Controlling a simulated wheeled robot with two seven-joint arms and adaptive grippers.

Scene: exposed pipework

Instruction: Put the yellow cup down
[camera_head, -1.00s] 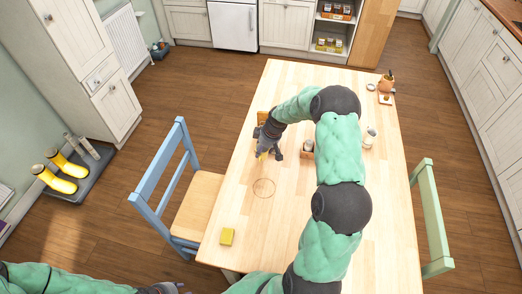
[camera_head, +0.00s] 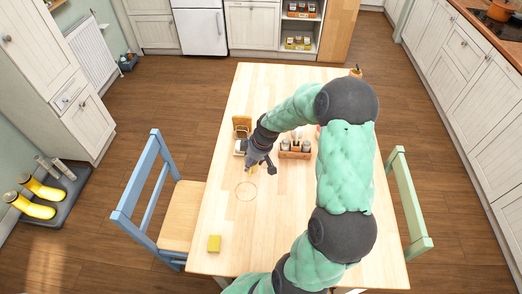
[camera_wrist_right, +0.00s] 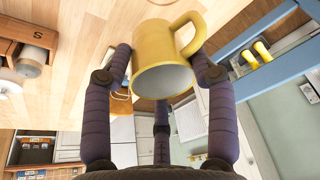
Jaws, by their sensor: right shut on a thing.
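The yellow cup (camera_wrist_right: 165,60) is in the grasp of my right gripper (camera_wrist_right: 167,70), with dark fingers against its two sides. In the right wrist view its open mouth faces the camera and its handle (camera_wrist_right: 190,35) points right. In the head view my right gripper (camera_head: 262,168) is over the wooden table, and only a small yellow bit of the cup (camera_head: 253,169) shows beneath it. I cannot tell the cup's height above the table. A thin drawn circle (camera_head: 246,191) lies on the tabletop just in front of the gripper. My left gripper is out of view.
A wooden caddy with jars (camera_head: 295,150) stands right of the gripper. A wooden holder (camera_head: 241,124) and a white item (camera_head: 240,147) stand behind-left. A yellow sponge (camera_head: 214,243) lies near the front-left corner. The tabletop around the circle is clear.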

